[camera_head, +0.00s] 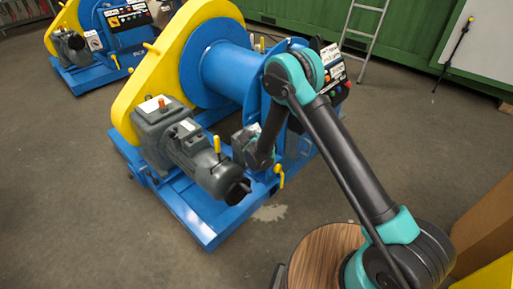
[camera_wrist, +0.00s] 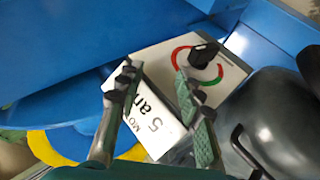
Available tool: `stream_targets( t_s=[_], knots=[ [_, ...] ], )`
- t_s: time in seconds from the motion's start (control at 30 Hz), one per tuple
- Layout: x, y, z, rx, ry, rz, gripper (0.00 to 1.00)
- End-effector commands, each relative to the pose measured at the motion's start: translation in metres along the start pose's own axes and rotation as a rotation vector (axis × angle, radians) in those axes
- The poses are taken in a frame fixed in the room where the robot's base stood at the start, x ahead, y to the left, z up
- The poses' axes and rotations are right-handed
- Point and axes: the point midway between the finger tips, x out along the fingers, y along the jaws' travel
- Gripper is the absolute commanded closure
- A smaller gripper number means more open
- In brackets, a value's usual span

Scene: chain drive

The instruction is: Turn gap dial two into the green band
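In the wrist view a dial (camera_wrist: 203,55) has a black knob on a white plate, ringed by a red and green band. Its number is not readable, so I cannot tell whether it is gap dial two. My gripper (camera_wrist: 155,76) is open, its two fingers apart with nothing between them. The right finger lies just below the knob in the picture and overlaps the ring's lower left part. I cannot tell whether it touches. In the head view my gripper (camera_head: 247,140) is beside the blue machine (camera_head: 222,72), low by the drum; the dial is hidden there.
A white label (camera_wrist: 156,124) with black text, partly covered, lies behind the fingers. A dark rounded housing (camera_wrist: 277,115) with a handle is close on the right in the wrist view. The grey motor (camera_head: 200,155) stands left of my gripper in the head view. Open floor (camera_head: 60,200) lies left.

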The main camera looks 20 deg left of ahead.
Motion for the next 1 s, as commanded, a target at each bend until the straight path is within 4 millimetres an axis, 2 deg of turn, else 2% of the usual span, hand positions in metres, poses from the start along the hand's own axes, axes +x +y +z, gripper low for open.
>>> stream_targets(
  t_s=[0.2,0.5,0.67,0.87,1.0],
  knots=[
    [-0.008,0.008,-0.003,0.000,0.000,0.000,0.64],
    [-0.008,0.009,-0.003,0.001,0.000,-0.001,0.64],
    [-0.003,0.013,0.006,0.023,-0.025,-0.047,0.64],
    [0.007,0.030,0.042,0.141,-0.110,-0.303,0.64],
    [-0.004,0.045,0.058,0.238,-0.118,-0.544,0.64]
  ],
)
